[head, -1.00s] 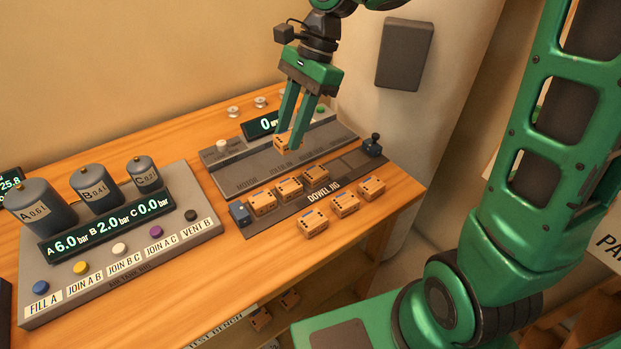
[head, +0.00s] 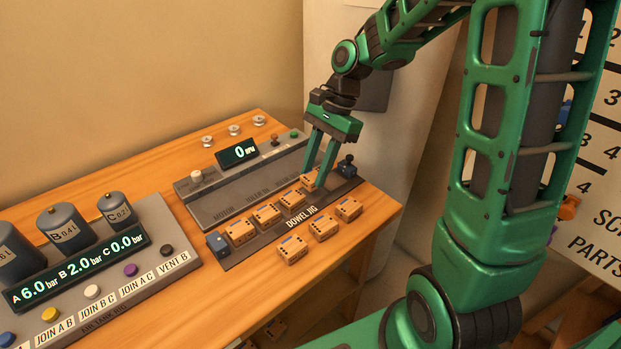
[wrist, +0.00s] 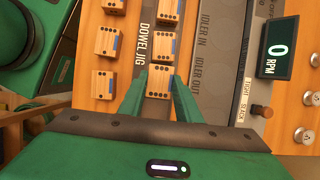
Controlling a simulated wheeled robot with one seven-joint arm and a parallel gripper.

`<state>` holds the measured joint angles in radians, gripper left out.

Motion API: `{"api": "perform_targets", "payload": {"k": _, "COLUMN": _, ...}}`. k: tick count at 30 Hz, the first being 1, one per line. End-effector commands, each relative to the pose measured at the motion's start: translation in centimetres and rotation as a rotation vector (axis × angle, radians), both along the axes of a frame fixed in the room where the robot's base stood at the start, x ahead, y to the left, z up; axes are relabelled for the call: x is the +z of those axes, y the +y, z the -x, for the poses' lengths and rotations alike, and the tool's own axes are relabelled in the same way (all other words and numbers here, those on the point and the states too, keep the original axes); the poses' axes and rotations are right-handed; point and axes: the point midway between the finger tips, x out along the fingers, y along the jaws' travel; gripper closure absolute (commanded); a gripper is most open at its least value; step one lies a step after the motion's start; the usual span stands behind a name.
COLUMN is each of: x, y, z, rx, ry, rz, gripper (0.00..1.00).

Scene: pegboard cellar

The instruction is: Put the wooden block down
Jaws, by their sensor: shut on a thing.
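My gripper (head: 318,168) is shut on a wooden block (head: 311,180), one finger on each side. The block is at the right end of the row on the dowel jig (head: 328,197), close to the blue-grey knobbed post. It looks level; I cannot tell if it touches the jig. In the wrist view the held block (wrist: 160,80) sits between the green fingers, with dark holes showing, in line with another jig block (wrist: 165,48). Several similar blocks, such as this one (head: 293,200), stand on the jig.
Three loose blocks (head: 323,227) sit in front of the jig. The knobbed post (head: 347,166) closes its right end. Behind lies a grey motor panel (head: 225,207) with a display reading 0 RPM (head: 237,152). The air tank rig (head: 95,285) stands left.

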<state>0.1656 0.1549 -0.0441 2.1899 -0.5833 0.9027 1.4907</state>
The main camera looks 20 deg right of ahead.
Motion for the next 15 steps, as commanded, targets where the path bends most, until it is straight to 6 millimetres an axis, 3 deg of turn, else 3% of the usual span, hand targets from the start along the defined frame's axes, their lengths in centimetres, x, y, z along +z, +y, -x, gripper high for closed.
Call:
{"api": "perform_targets", "payload": {"k": 6, "x": -2.8, "y": 0.1, "z": 0.1, "rx": 0.0, "ry": 0.003, "rz": 0.0, "gripper": 0.94}}
{"api": "perform_targets", "payload": {"k": 15, "x": -3.0, "y": 0.1, "z": 0.0, "rx": 0.001, "ry": 0.001, "rz": 0.0, "gripper": 0.94}}
